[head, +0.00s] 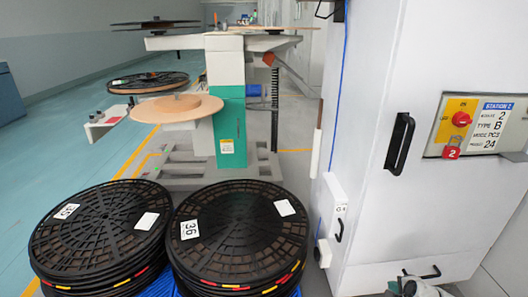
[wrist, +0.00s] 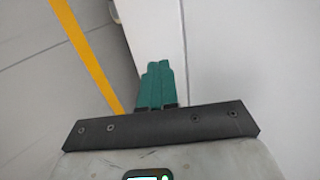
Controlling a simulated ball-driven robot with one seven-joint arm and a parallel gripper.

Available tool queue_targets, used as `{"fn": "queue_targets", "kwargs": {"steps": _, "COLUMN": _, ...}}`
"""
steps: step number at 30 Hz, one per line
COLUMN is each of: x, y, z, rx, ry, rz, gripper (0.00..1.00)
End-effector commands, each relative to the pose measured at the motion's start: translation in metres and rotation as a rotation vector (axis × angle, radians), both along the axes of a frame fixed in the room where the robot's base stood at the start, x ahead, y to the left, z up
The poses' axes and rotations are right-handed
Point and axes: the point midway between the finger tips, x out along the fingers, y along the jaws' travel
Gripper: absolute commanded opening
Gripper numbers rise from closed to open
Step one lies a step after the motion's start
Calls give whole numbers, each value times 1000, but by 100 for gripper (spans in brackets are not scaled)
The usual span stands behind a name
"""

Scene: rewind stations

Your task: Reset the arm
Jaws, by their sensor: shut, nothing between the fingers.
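My gripper (wrist: 157,68) shows in the wrist view as two green fingers on a wide dark bar. The fingers are pressed together, with nothing between them. Behind them are a pale grey floor and a light upright panel to the right. The fingers appear clear of the panel, but the exact gap cannot be told. In the head view the gripper's fingers do not show.
A white cabinet (head: 425,60) with a black handle (head: 399,143) and a red-switched station panel (head: 478,126) fills the right. Two stacks of black reels, left (head: 85,230) and right (head: 235,235), stand in front. A green-and-white rewind stand (head: 229,125) is behind. Open floor lies left.

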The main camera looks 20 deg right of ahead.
Motion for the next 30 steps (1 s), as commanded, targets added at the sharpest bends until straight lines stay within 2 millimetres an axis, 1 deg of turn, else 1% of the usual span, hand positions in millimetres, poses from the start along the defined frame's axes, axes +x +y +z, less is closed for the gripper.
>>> {"fn": "queue_targets", "kwargs": {"steps": 2, "x": -3, "y": 14, "z": -3, "rx": -19, "ry": 27, "rz": 48, "gripper": 0}}
{"fn": "queue_targets", "kwargs": {"steps": 4, "x": -9, "y": 39, "z": -6, "rx": -58, "ry": 77, "rz": 142, "gripper": 0}}
{"fn": "queue_targets", "kwargs": {"steps": 5, "x": -13, "y": 53, "z": -8, "rx": -82, "ry": 106, "rz": 197, "gripper": 0}}
{"fn": "queue_targets", "kwargs": {"steps": 6, "x": -21, "y": 75, "z": -9, "rx": -120, "ry": 150, "rz": 285, "gripper": 0}}
{"fn": "queue_targets", "kwargs": {"steps": 7, "x": -28, "y": 92, "z": -10, "rx": -151, "ry": 187, "rz": 358, "gripper": 0}}
{"fn": "queue_targets", "kwargs": {"steps": 8, "x": -37, "y": 110, "z": -10, "rx": -182, "ry": 224, "rz": 435, "gripper": 0}}
{"fn": "queue_targets", "kwargs": {"steps": 9, "x": -50, "y": 134, "z": -9, "rx": -228, "ry": 274, "rz": 541, "gripper": 0}}
{"fn": "queue_targets", "kwargs": {"steps": 11, "x": -73, "y": 167, "z": -6, "rx": -293, "ry": 347, "rz": 701, "gripper": 0}}
{"fn": "queue_targets", "kwargs": {"steps": 12, "x": -90, "y": 186, "z": -3, "rx": -335, "ry": 392, "rz": 804, "gripper": 0}}
{"fn": "queue_targets", "kwargs": {"steps": 14, "x": -114, "y": 211, "z": 4, "rx": -393, "ry": 452, "rz": 950, "gripper": 0}}
{"fn": "queue_targets", "kwargs": {"steps": 15, "x": -130, "y": 225, "z": 9, "rx": -427, "ry": 487, "rz": 1037, "gripper": 0}}
{"fn": "queue_targets", "kwargs": {"steps": 18, "x": -166, "y": 250, "z": 23, "rx": -495, "ry": 558, "rz": 1222, "gripper": 0}}
{"fn": "queue_targets", "kwargs": {"steps": 21, "x": -197, "y": 268, "z": 37, "rx": -549, "ry": 612, "rz": 1374, "gripper": 0}}
{"fn": "queue_targets", "kwargs": {"steps": 24, "x": -227, "y": 281, "z": 52, "rx": -591, "ry": 659, "rz": 1511, "gripper": 0}}
{"fn": "queue_targets", "kwargs": {"steps": 28, "x": -264, "y": 293, "z": 73, "rx": -637, "ry": 711, "rz": 1673, "gripper": 0}}
{"fn": "queue_targets", "kwargs": {"steps": 30, "x": -260, "y": 291, "z": 91, "rx": -636, "ry": 709, "rz": 1666, "gripper": 0}}
